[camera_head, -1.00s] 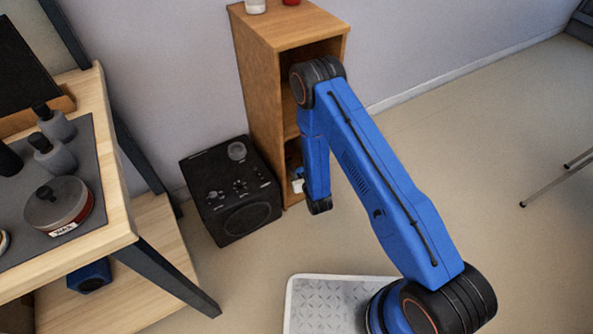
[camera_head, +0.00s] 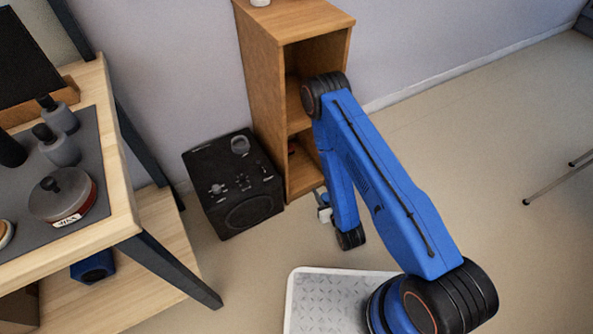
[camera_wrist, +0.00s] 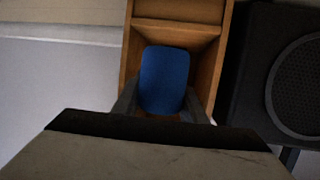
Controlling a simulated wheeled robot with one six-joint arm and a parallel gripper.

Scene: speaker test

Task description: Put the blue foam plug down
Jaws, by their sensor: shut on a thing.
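The blue foam plug (camera_wrist: 163,80) is a rounded blue block in the wrist view, held between the two dark fingers of my gripper (camera_wrist: 160,104). Its lower end is hidden by my gripper. In the head view my gripper (camera_head: 325,212) is small and partly hidden by my arm, low in front of the wooden cabinet (camera_head: 262,95). The plug cannot be made out clearly there. In the wrist view the open wooden cabinet (camera_wrist: 180,12) lies behind the plug. I cannot tell whether the plug touches anything besides the fingers.
A black speaker (camera_head: 232,185) stands on the floor left of the cabinet. A wooden workbench (camera_head: 120,215) with bottles and a round tin (camera_head: 62,200) is at the left. A dark blue object (camera_head: 92,266) sits on its lower shelf. Floor at the right is mostly clear.

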